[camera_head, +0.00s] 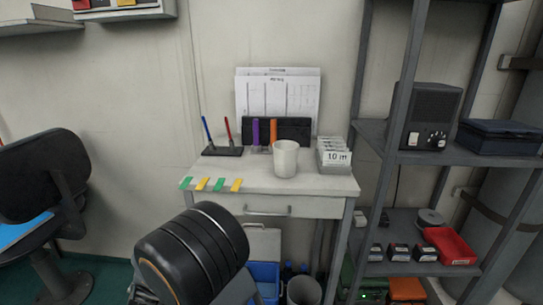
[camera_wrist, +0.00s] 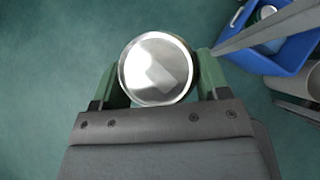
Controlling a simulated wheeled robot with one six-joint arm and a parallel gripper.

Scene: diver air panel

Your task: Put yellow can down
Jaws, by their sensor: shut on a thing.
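In the wrist view my gripper (camera_wrist: 158,86) is shut on a round can (camera_wrist: 150,62), with a green finger on each side of it. Only the can's shiny silver end faces the camera. Its side colour is hidden, so I cannot confirm yellow. Green floor shows around the can in this view, with no surface seen touching it. In the head view the gripper and can are not visible; only my dark arm shows at the bottom.
A light desk (camera_head: 250,178) carries a white cup (camera_head: 285,158), a pen stand (camera_head: 222,150), a card box (camera_head: 334,156) and coloured tabs (camera_head: 203,184). A blue bin (camera_head: 264,278) stands below. Grey shelving (camera_head: 400,158) is right, a dark chair (camera_head: 42,185) left. The desk's left-middle is clear.

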